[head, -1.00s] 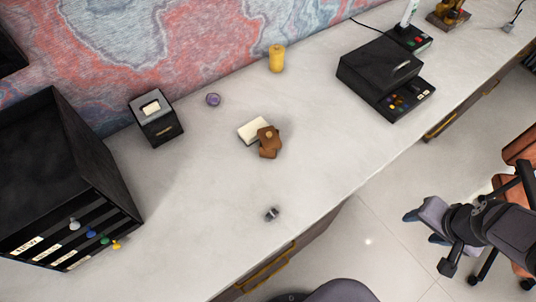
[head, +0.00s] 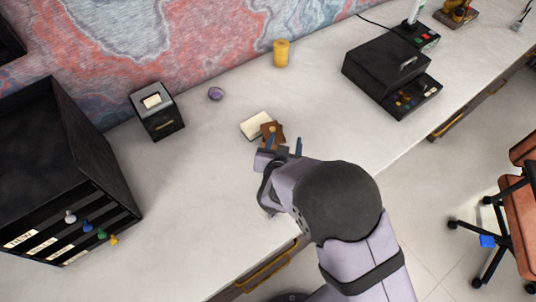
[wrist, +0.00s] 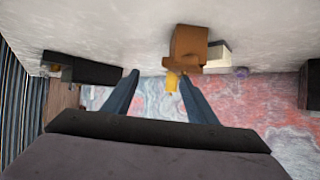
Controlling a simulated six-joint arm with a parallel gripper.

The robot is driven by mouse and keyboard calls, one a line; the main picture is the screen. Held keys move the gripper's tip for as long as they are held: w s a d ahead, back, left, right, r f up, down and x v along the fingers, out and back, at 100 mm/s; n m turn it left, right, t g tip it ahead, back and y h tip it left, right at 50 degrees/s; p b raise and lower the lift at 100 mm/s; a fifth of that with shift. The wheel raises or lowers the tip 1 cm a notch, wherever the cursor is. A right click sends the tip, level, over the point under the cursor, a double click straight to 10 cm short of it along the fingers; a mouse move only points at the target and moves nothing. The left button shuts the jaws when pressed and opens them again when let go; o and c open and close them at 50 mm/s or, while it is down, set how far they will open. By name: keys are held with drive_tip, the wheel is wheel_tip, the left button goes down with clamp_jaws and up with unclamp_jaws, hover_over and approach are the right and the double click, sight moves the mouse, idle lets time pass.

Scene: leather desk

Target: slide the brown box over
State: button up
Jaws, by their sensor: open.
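The brown box (head: 272,130) lies on the light desk beside a cream block, partly hidden behind my gripper in the head view. In the wrist view the brown box (wrist: 188,46) is ahead of the fingers, a little right of the middle. The cream block (head: 254,124) is against or just beside it; I cannot tell if they touch. My gripper (head: 284,147) is open and empty, with its two blue-grey fingers (wrist: 156,98) apart and pointing toward the box. Whether a finger touches the box is not clear.
A yellow cylinder (head: 281,53) and a purple round thing (head: 216,94) stand farther back. A black tissue box (head: 157,112) and a black drawer unit (head: 70,165) are left. A black case (head: 385,72) is right.

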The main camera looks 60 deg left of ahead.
sight(274, 148)
drive_tip(key=shift+n+y, duration=0.3)
drive_tip(key=shift+y, duration=0.1)
drive_tip(key=s, duration=0.1)
drive_tip(key=s+a, duration=0.1)
drive_tip(key=s+f, duration=0.1)
drive_tip(key=s, duration=0.1)
drive_tip(key=shift+a, duration=0.3)
drive_tip(key=shift+s+f+t+b, duration=0.4)
drive_tip(key=shift+f+b, duration=0.2)
drive_tip(key=shift+f, duration=0.1)
drive_tip(key=shift+s+d+f, duration=0.2)
drive_tip(key=shift+s+f, duration=0.15)
drive_tip(key=shift+f, duration=0.15)
drive_tip(key=shift+w, duration=0.1)
drive_tip(key=shift+p+x, duration=0.6)
drive_tip(key=shift+x, duration=3)
